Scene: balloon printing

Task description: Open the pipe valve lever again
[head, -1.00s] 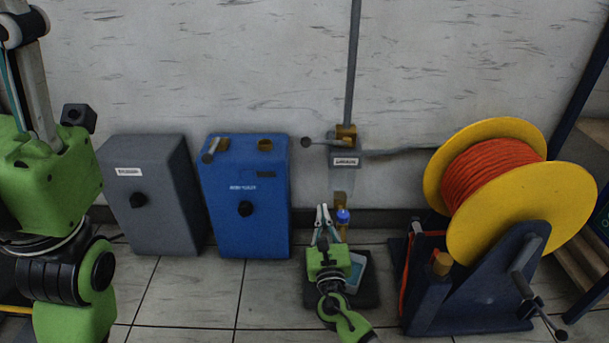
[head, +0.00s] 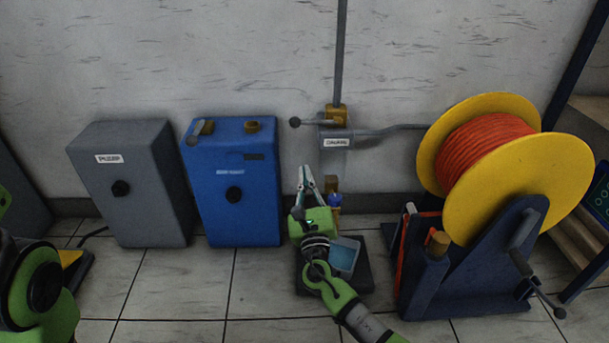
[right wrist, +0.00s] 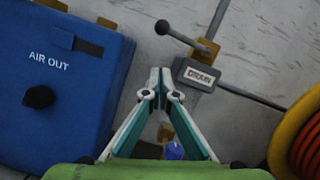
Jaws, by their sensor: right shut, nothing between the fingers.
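The valve lever (head: 310,122) is a grey bar with a dark round knob at its left end, standing out to the left from a brass valve (head: 334,115) on the wall pipe. In the right wrist view the lever (right wrist: 182,37) slants from the knob down to the brass fitting. A grey "DRAIN" box (head: 336,142) sits just below the valve. My right gripper (head: 305,170) is below the lever, fingers pointing up, shut and empty, apart from the lever. Its tips show together in the right wrist view (right wrist: 160,76). My left gripper is out of view.
A blue "AIR OUT" box (head: 232,215) and a grey box (head: 130,205) stand left of the gripper. A yellow reel with orange hose (head: 560,190) stands right. A dark pad with a light blue screen (head: 345,258) lies below my right gripper.

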